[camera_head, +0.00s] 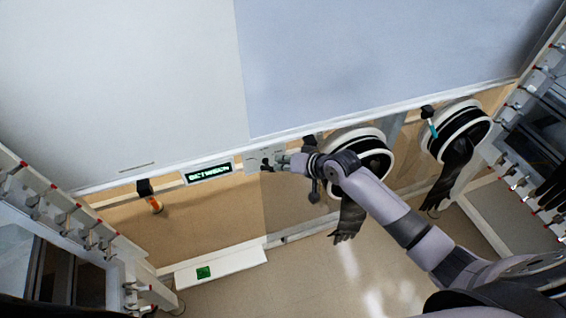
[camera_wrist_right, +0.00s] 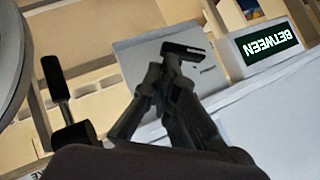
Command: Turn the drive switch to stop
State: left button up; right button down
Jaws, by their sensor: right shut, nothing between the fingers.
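The drive switch plate (camera_head: 252,160) is a pale panel on the front rail, just right of a display (camera_head: 208,171) with green letters. In the right wrist view the plate (camera_wrist_right: 130,58) carries small lettering too blurred to read, and the display (camera_wrist_right: 268,46) reads BETWEEN, upside down. A dark bar, apparently the switch handle (camera_wrist_right: 188,50), stands out from the plate. My right gripper (camera_head: 279,162) is shut at the plate, its fingertips (camera_wrist_right: 168,62) close at the handle with nothing gripped between them. Contact with the handle is unclear. My left gripper is out of view.
Two round glove ports (camera_head: 375,137) (camera_head: 484,122) with hanging black gloves (camera_head: 350,218) (camera_head: 455,172) lie right of the plate. A black lever (camera_wrist_right: 57,82) is beside my gripper. An orange-tipped handle (camera_head: 153,202) hangs at the left. A white box (camera_head: 222,267) with a green button stands below.

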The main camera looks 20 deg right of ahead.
jog(key=shift+f+y+b, duration=0.3)
jog(key=shift+d+f+m+y+b, duration=0.1)
jog(key=shift+f+m+y+b, duration=0.5)
jog(key=shift+b, duration=0.6)
jog(key=shift+f, duration=0.25)
jog(key=shift+r, duration=0.1)
jog(key=shift+r+p, duration=0.75)
jog(key=shift+p, duration=0.1)
jog(key=shift+d, duration=0.1)
